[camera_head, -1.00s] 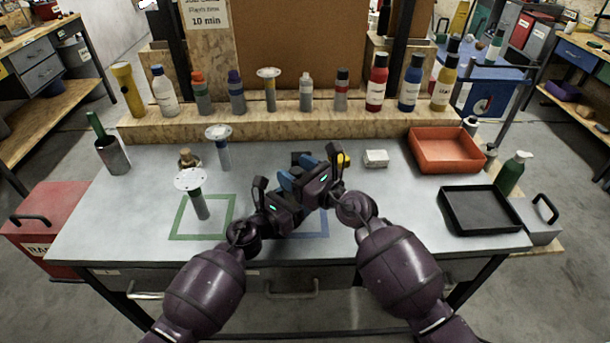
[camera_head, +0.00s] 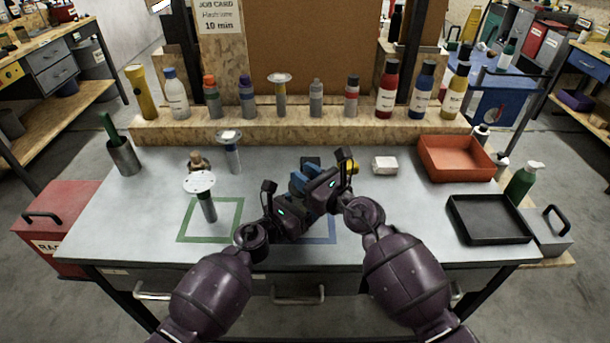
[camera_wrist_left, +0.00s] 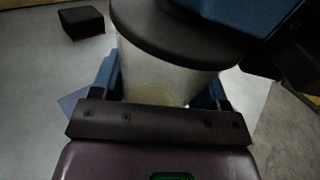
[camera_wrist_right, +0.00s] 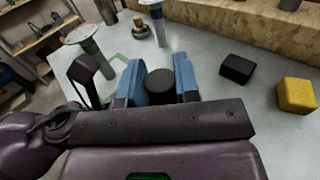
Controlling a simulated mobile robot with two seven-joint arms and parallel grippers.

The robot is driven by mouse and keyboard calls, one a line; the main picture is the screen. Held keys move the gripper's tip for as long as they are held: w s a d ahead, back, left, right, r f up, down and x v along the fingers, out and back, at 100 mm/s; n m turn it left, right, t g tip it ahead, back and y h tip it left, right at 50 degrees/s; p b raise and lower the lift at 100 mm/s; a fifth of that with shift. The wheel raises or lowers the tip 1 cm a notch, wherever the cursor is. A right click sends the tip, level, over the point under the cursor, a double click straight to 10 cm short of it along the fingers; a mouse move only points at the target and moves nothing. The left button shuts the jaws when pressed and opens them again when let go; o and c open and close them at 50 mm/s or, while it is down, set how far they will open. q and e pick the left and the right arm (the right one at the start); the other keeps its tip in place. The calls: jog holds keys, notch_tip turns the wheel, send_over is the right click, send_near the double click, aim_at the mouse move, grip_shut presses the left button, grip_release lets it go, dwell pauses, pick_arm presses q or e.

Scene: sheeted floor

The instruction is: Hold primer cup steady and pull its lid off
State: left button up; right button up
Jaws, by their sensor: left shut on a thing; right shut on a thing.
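The primer cup (camera_wrist_left: 160,80) has a pale, translucent body and stands between the blue fingers of my left gripper (camera_wrist_left: 162,92), which is shut on it. Its dark round lid (camera_wrist_left: 185,42) is at the cup's top; I cannot tell whether there is a gap beneath it. My right gripper (camera_wrist_right: 160,75) is shut on the lid, whose dark round top (camera_wrist_right: 160,83) shows between its blue fingers. In the head view, my left gripper (camera_head: 287,212) and right gripper (camera_head: 312,186) meet over the bench and hide the cup.
A black block (camera_wrist_right: 238,68) and a yellow block (camera_wrist_right: 297,95) lie behind the grippers. A white-topped stand (camera_head: 199,184) is at the green square (camera_head: 184,232), left of my left gripper. An orange tray (camera_head: 455,172) and a black tray (camera_head: 488,235) are to the right. Bottles line the back shelf.

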jog(key=shift+r, duration=0.1)
dwell(0.4)
jog(key=shift+r, duration=0.35)
jog(key=shift+r, duration=0.2)
jog(key=shift+r, duration=0.35)
jog(key=shift+r, duration=0.1)
jog(key=shift+r, duration=2)
pick_arm(q)
jog(key=o, duration=1.4)
jog(key=shift+c, duration=0.2)
